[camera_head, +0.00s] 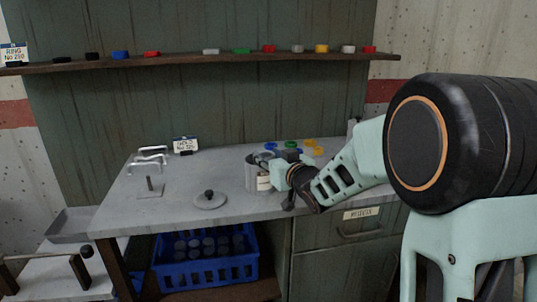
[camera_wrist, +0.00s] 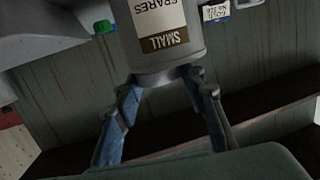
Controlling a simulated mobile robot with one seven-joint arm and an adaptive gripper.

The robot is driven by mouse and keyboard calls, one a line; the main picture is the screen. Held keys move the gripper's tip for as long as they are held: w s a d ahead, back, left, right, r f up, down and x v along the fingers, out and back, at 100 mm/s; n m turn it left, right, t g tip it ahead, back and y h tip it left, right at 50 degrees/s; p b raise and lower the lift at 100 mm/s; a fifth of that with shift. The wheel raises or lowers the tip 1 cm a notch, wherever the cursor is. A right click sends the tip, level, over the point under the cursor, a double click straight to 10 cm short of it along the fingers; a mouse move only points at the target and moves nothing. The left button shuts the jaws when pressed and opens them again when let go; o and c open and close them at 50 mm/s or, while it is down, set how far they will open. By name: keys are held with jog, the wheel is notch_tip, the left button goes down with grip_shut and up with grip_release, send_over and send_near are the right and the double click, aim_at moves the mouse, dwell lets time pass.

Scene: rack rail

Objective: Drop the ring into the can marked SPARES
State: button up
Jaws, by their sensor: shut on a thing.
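The grey can (camera_head: 251,175) with a pale label stands on the workbench. In the wrist view the can (camera_wrist: 160,50) appears upside down, and its label reads SMALL SPARES. My gripper (camera_head: 272,162) is at the can's upper right side, its tips by the rim. In the wrist view my gripper (camera_wrist: 163,78) has its fingers apart, with a narrow grey piece (camera_wrist: 163,80) between the tips, which looks like the ring. It overlaps the can's rim, so I cannot tell whether it touches or is over the opening.
A flat lid with a knob (camera_head: 210,200), an upright peg (camera_head: 150,187) and metal handles (camera_head: 149,159) lie left on the bench. Several coloured rings (camera_head: 291,145) lie behind the can. A shelf (camera_head: 190,61) holds more pieces. A blue crate (camera_head: 205,272) stands below.

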jog(key=o, duration=1.2)
jog(key=shift+o, duration=0.2)
jog(key=v, duration=1.2)
